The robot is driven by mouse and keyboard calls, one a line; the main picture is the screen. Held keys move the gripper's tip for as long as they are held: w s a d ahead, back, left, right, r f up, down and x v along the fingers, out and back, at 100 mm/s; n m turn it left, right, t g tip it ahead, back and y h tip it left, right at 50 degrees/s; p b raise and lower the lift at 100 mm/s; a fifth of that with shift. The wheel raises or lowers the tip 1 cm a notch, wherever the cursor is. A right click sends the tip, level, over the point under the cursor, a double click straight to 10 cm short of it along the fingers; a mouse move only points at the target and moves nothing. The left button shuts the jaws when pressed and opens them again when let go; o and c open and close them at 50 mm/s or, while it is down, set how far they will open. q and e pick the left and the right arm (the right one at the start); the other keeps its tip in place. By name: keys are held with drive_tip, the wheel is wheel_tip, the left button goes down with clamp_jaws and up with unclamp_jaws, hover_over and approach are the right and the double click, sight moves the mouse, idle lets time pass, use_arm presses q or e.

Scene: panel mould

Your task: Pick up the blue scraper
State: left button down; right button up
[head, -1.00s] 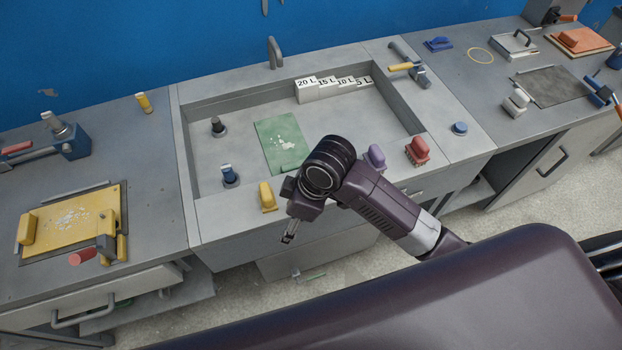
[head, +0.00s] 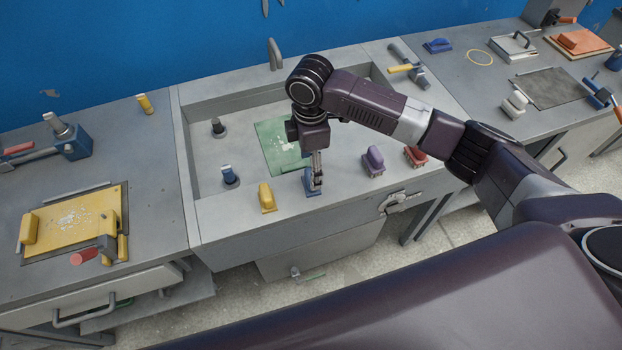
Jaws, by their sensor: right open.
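The blue scraper (head: 309,186) stands on the front ledge of the sink, between a yellow scraper (head: 266,198) and a purple scraper (head: 374,161). My right gripper (head: 317,180) points down at the blue scraper, with its open fingers at the scraper's upper part. The fingers hide part of the scraper, and I cannot tell whether they touch it. My left gripper is not in view.
A green sheet with pale flakes (head: 275,135) lies in the sink. A blue-handled tool (head: 229,176) stands in the sink at left. The ledge's left end is clear.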

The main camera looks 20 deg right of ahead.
drive_tip(key=f, duration=0.1)
drive_tip(key=f+p, duration=0.1)
drive_tip(key=f, duration=0.1)
drive_tip(key=shift+s+f+p, duration=0.2)
drive_tip(key=shift+f+p, duration=0.1)
drive_tip(key=shift+f, duration=0.7)
drive_tip(key=shift+c, duration=0.6)
drive_tip(key=c, duration=1.2)
drive_tip(key=shift+o, duration=0.2)
drive_tip(key=shift+r, duration=0.15)
wheel_tip(320, 180, up, 20)
drive_tip(key=b, duration=0.3)
